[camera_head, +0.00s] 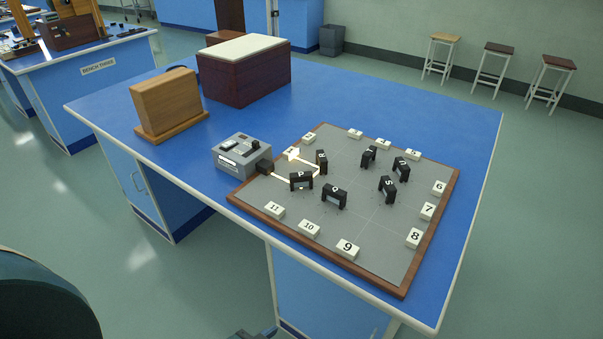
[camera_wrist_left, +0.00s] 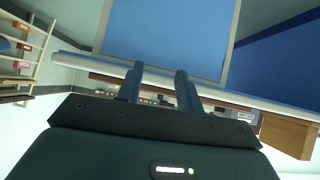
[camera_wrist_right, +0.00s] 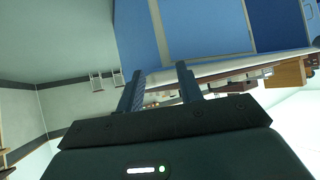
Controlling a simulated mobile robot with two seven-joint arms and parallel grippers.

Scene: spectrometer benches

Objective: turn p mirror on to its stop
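Several small black mirror stands with pale letters stand on a grey square board (camera_head: 345,160) with a brown rim. Two of these mirrors (camera_head: 301,181) (camera_head: 334,196) are at the board's near left, and another mirror (camera_head: 321,160) is just behind. The letters are too small for me to tell which is p. A thin bright beam runs from a small dark block (camera_head: 264,167) past the near-left mirrors to a lit numbered block (camera_head: 292,154). My left gripper (camera_wrist_left: 158,85) and right gripper (camera_wrist_right: 158,88) are open and empty, away from the board.
White numbered blocks (camera_head: 348,247) line the board's edges. A grey box with controls (camera_head: 242,155) stands left of the board. A wooden case (camera_head: 168,103) and dark red box (camera_head: 245,80) are farther back on the blue bench (camera_head: 330,95). Stools (camera_head: 497,55) stand by the wall.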

